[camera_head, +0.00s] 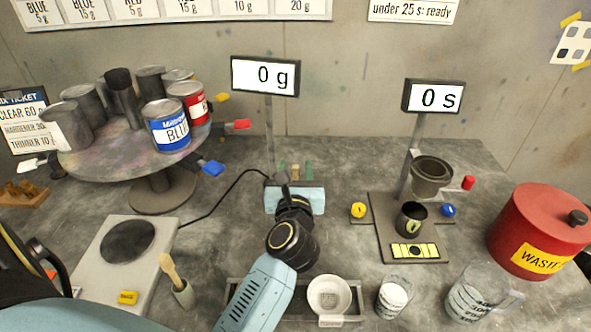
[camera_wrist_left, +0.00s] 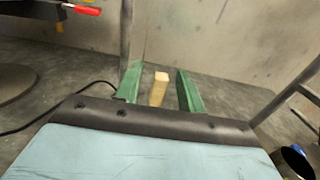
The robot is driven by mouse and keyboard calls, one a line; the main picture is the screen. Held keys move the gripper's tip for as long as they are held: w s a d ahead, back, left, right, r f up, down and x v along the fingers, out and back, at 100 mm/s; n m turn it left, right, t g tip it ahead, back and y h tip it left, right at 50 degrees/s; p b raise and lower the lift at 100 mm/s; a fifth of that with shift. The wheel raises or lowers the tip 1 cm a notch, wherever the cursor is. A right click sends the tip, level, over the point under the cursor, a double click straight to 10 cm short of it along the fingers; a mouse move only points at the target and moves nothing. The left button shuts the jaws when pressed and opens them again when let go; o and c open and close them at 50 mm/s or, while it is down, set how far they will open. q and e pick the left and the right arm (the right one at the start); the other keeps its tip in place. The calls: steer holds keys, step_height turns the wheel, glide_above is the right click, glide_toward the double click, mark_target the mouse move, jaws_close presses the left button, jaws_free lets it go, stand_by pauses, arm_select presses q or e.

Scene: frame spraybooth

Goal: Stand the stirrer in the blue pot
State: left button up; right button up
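The blue pot (camera_head: 168,129), a can with a blue label reading BLUE, stands at the front of the round turntable at the left. My left gripper (camera_head: 295,170) points away at mid-table, far right of the pot. A pale wooden stick, apparently the stirrer (camera_head: 295,171), is between its green fingers; in the left wrist view the stick (camera_wrist_left: 158,90) shows a gap to each finger of the gripper (camera_wrist_left: 160,88). The fingers look open. The stick's lower part is hidden by the gripper.
The turntable (camera_head: 98,158) also bears a red-labelled can (camera_head: 190,98) and several grey cans, with coloured handles around its edge. A scale (camera_head: 104,248), white bowl (camera_head: 328,297), beakers, viscosity stand (camera_head: 385,240) and red waste bin (camera_head: 538,225) occupy the table. A black cable crosses it.

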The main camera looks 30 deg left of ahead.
arm_select(q)
steer(key=b+v, duration=0.1)
steer(key=v, duration=0.9)
stand_by(0.4)
